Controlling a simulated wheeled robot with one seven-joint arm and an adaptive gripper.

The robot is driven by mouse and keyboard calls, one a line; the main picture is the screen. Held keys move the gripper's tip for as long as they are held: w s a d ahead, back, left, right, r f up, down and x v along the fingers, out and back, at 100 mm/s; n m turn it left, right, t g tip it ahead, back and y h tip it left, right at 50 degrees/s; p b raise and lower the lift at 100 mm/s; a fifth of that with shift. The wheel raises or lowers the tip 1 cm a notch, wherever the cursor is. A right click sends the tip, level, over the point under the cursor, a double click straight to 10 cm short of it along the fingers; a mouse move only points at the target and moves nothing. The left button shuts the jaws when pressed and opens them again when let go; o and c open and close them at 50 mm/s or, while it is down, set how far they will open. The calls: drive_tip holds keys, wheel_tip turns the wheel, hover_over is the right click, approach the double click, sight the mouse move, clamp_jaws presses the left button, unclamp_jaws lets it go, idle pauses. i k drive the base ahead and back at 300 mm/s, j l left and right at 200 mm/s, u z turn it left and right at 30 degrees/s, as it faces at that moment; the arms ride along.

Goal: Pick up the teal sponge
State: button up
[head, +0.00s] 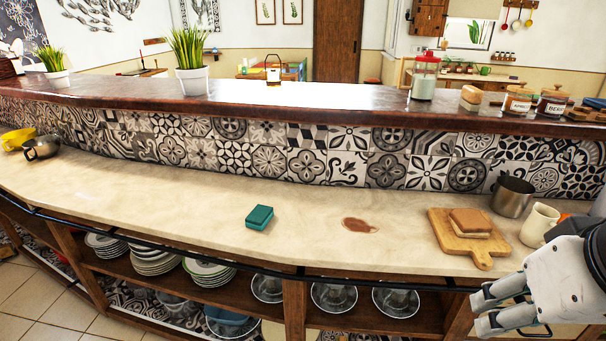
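The teal sponge (260,217) lies flat on the pale stone counter (180,205), a little left of the middle of the head view. Nothing touches it and it is fully visible. My gripper (478,312) is at the lower right, in front of the counter's edge and far to the right of the sponge. Its fingers point left with a gap between them, and nothing shows between them.
Further right are a cutting board (481,258) with a sandwich-like block (470,222), a metal pot (512,196) and a cream pitcher (539,225). A dark rail (215,258) runs along the counter's front above shelved dishes.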

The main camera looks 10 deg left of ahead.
sight(260, 215)
drive_tip(key=i+j+u, duration=0.4)
drive_tip(key=i+u, duration=0.35)
drive_tip(key=i+j+u, duration=0.15)
drive_tip(key=i+u, duration=0.25)
drive_tip(key=k, duration=0.1)
